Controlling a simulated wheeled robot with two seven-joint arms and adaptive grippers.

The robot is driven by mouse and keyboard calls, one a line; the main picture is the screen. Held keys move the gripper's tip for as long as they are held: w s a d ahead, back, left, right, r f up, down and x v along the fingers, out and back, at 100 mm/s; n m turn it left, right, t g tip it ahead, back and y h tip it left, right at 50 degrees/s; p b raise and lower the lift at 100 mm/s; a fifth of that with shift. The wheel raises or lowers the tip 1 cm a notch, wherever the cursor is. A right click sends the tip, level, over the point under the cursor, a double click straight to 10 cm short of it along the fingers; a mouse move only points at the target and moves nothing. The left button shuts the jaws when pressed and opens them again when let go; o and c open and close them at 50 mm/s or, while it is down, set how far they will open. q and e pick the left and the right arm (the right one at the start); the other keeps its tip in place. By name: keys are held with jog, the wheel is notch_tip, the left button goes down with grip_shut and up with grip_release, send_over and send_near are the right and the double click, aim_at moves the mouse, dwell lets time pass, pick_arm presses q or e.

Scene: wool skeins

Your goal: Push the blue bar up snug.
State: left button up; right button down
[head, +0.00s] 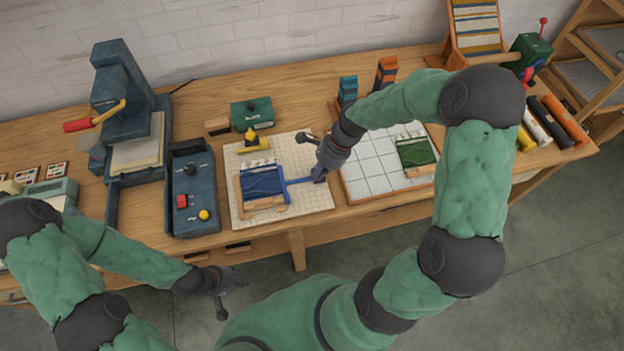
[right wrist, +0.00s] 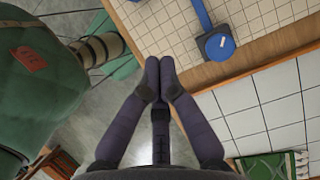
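The blue bar (head: 286,187) stands along the right side of a blue woven piece (head: 261,180) in a small wooden frame on a gridded board. Its blue handle (head: 301,182) runs right to a block with a round knob, clear in the right wrist view (right wrist: 218,44). My right gripper (head: 321,170) is by the handle's end. In the right wrist view its fingertips (right wrist: 160,64) are together, with nothing between them, apart from the knob. My left gripper (head: 236,279) is in front of the table, away from the bar; its finger opening is unclear.
A dark tray (head: 174,222) with small coloured parts is left of the gridded board (head: 318,212). A white tiled board (head: 366,178) with a green woven piece (head: 415,152) is to the right. A yellow part (head: 254,146) sits behind the blue piece.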

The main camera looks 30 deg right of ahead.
jog(key=s+d+f+t+y, duration=0.1)
jog(key=d+f+y, duration=0.1)
jog(key=d+y, duration=0.3)
jog(key=b+x, duration=0.2)
jog(key=x, duration=0.7)
jog(key=shift+s, duration=0.1)
jog(key=a, duration=0.3)
jog(key=shift+w+f, duration=0.2)
jog(key=shift+w, duration=0.2)
jog(key=shift+w+a+b, duration=0.15)
jog(key=shift+a+b, duration=0.15)
jog(key=shift+a, duration=0.35)
jog(key=shift+a, duration=0.1)
